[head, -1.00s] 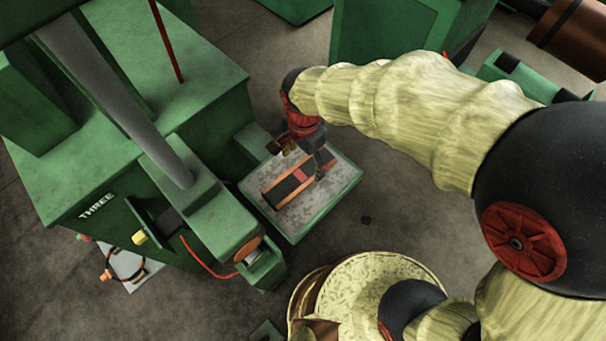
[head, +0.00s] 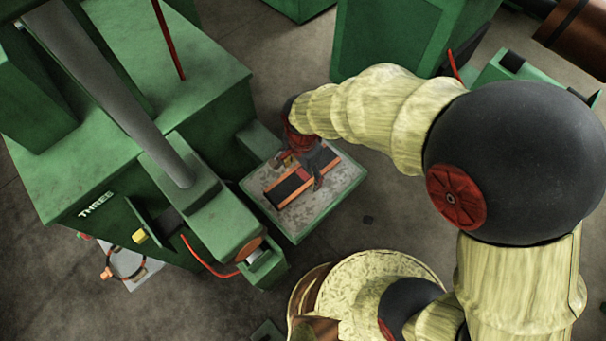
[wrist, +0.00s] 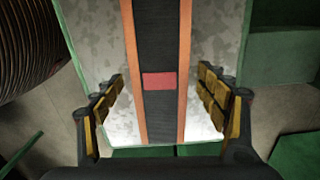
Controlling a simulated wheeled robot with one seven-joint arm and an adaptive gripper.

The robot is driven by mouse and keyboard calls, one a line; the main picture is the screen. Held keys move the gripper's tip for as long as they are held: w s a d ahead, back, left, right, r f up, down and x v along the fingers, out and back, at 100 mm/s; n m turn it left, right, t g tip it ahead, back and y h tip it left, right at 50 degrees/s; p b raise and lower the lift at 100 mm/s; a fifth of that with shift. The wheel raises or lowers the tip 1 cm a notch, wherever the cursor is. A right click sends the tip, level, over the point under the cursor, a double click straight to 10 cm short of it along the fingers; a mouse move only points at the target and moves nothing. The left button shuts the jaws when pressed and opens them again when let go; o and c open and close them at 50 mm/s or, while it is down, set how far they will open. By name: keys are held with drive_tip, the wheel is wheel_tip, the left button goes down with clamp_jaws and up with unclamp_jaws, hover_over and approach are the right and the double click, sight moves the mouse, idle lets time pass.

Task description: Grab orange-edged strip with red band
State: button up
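The strip (wrist: 159,110) is dark with orange edges and a red band (wrist: 159,80) across it. It lies on a grey-topped, green-edged tray (head: 335,196), and it also shows in the head view (head: 290,189). My gripper (wrist: 165,98) is open in the wrist view. Its yellow-padded fingers stand to the left and right of the strip, with grey tray surface showing between each finger and the orange edges. The red band lies between the fingers. In the head view my gripper (head: 301,172) is over the strip and hides part of it.
A green machine marked THREE (head: 97,205) stands left of the tray. Another green cabinet (head: 385,40) stands behind it. Open floor (head: 370,222) lies right of the tray.

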drive_tip(key=shift+c, duration=1.2)
drive_tip(key=c, duration=1)
drive_tip(key=shift+o, duration=0.2)
